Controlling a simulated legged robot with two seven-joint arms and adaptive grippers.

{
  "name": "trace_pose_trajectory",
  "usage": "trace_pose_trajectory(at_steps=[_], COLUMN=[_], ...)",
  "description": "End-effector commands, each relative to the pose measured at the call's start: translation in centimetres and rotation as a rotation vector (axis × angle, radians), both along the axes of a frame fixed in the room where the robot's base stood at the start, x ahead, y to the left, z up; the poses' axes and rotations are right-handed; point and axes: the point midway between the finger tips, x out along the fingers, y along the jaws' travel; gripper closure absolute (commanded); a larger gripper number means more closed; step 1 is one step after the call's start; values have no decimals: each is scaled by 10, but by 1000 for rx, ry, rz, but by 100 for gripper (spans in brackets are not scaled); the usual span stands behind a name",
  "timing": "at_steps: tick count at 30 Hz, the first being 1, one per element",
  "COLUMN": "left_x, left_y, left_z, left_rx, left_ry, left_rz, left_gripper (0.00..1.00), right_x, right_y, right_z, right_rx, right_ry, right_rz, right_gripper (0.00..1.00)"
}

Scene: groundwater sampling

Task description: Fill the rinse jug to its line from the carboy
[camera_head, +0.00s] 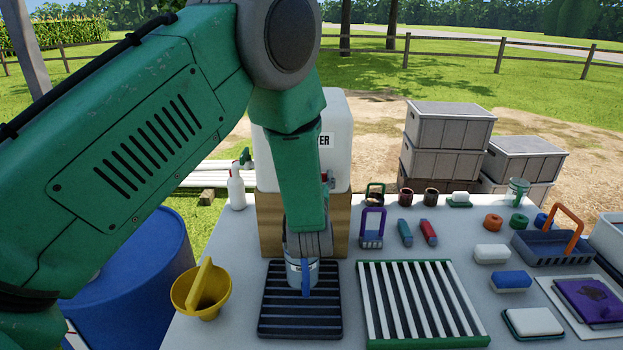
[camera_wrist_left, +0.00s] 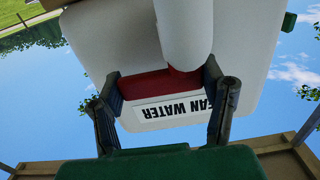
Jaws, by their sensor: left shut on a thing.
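The white carboy (camera_head: 340,165) stands on a wooden stand (camera_head: 268,215), partly hidden by my left arm. The left wrist view shows its wall (camera_wrist_left: 100,50) and an upside-down "…AN WATER" label (camera_wrist_left: 175,108). My left gripper (camera_wrist_left: 163,95) is shut on the red tap handle (camera_wrist_left: 145,84), its fingers at either side, beside the white spout (camera_wrist_left: 185,35). In the head view my forearm hides most of the gripper. The jug (camera_head: 297,273), with a blue handle, stands upright on the black drip rack below. Its water level and line cannot be made out.
The black rack (camera_head: 275,325) and a green-white slatted rack (camera_head: 420,305) lie in front. A yellow funnel (camera_head: 205,290) and a white bottle (camera_head: 236,188) stand left. Sponges, a blue caddy (camera_head: 545,250) and small containers crowd the right. A blue drum (camera_head: 135,275) is beside the table.

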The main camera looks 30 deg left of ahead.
Motion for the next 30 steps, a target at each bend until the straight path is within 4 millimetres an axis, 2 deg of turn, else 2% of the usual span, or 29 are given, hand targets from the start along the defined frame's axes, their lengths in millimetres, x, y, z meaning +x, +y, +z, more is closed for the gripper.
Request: trace_pose_trajectory(at_steps=[1,2,3,14,17,24,30], left_x=[1,1,1,-7,-20,-63,-89], left_y=[0,0,0,-5,-13,-41,-58], left_z=[2,2,2,1,1,0,0], left_rx=[1,1,1,1,1,1,1], left_ry=[-5,-5,-5,-3,-1,0,-2], left_rz=[0,0,0,-2,-3,-3,-1], left_gripper=[64,29,27,27,27,27,27], right_x=[0,0,0,-3,-3,-2,-2], right_y=[0,0,0,0,0,0,0], right_z=[0,0,0,1,1,1,1], right_rx=[0,0,0,0,0,0,0], right_ry=[0,0,0,-3,-3,-3,-3], right_rz=[0,0,0,0,0,0,0], right_gripper=[60,60,60,60,60,60,60])
